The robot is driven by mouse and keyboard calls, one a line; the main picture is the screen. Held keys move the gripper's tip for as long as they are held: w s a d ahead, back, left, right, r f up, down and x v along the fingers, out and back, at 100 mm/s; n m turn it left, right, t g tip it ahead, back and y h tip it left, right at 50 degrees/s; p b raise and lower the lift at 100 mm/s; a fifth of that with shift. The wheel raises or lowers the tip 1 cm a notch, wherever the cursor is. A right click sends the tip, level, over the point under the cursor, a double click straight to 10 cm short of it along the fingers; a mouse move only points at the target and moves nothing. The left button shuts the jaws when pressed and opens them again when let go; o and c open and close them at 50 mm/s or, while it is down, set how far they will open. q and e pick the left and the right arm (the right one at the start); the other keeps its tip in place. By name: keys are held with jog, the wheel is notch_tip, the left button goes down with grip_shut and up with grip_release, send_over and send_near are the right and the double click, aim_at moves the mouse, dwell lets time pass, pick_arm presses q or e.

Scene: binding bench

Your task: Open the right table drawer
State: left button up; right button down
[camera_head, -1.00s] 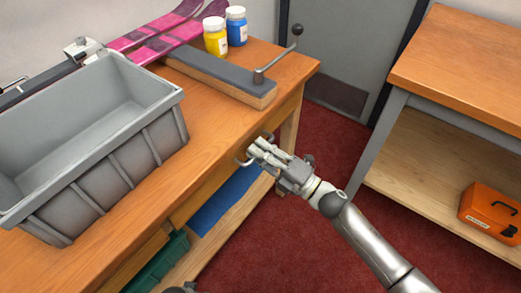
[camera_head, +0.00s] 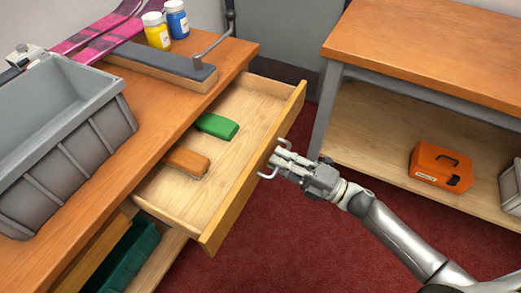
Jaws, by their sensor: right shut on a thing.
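The right table drawer (camera_head: 245,195) is pulled well out of the wooden bench (camera_head: 75,215). Inside it lie a green block (camera_head: 217,126) and a brown-orange block (camera_head: 186,162), with bare wood around them. My right gripper (camera_head: 275,162) is at the middle of the drawer front, shut on the drawer handle (camera_head: 266,174), a pale metal bow that its fingers partly cover. My left gripper is not in view.
A grey bin (camera_head: 90,140), a grey-topped block with a lever (camera_head: 165,70), yellow (camera_head: 157,32) and blue (camera_head: 176,20) jars and pink skis (camera_head: 95,38) are on the bench. A side shelf with an orange case (camera_head: 440,168) stands right. Red floor lies between.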

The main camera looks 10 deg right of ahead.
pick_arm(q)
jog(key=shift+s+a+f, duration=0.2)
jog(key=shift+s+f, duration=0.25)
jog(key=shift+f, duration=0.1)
pick_arm(e)
jog(key=r+v, duration=0.1)
jog(key=v, duration=0.6)
jog(key=shift+s+r, duration=0.1)
jog(key=c, duration=1.5)
grip_release()
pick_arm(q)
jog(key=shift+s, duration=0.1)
pick_arm(e)
jog(key=v, duration=1.2)
jog(key=shift+d, duration=0.1)
